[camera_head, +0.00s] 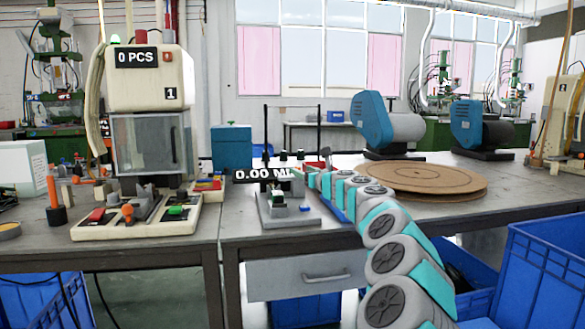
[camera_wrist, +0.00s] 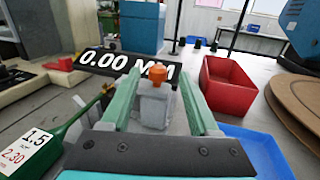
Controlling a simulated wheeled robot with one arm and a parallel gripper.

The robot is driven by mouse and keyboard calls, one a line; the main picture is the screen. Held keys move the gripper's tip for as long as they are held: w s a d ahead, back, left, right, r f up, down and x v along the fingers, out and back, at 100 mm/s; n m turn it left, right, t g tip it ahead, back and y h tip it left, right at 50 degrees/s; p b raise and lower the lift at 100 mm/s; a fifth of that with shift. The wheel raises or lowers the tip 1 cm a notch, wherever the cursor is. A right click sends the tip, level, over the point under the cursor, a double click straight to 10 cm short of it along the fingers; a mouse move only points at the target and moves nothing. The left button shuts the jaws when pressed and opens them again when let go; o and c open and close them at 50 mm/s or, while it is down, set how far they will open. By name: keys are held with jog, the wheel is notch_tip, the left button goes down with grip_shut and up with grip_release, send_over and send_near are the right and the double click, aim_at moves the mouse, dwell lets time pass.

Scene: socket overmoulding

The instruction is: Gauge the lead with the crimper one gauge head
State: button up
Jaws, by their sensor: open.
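Crimper one (camera_head: 150,82) is a cream machine marked 1 with a "0 PCS" display, at the left in the head view. A black display reading "0.00 MM" (camera_head: 262,175) stands right of it, above a small grey gauge stand (camera_head: 290,212). The display shows in the wrist view too (camera_wrist: 118,63). There, my gripper (camera_wrist: 158,74) is open, its two green fingers apart. A grey block with an orange knob (camera_wrist: 157,72) shows between the fingers; I cannot tell whether they touch it. In the head view my arm largely hides the gripper. I cannot pick out the lead.
In the wrist view a red bin (camera_wrist: 228,88) and a blue tray (camera_wrist: 262,150) lie right of the fingers. A green item labelled "1.5 2.30" (camera_wrist: 25,150) is at left. Round brown boards (camera_head: 425,173) lie on the right bench. Blue crates (camera_head: 540,270) stand below.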

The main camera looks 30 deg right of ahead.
jog(key=shift+w+p, duration=0.35)
jog(key=shift+w, duration=3.1)
jog(key=shift+c, duration=0.2)
grip_shut()
jog(key=shift+a, duration=0.15)
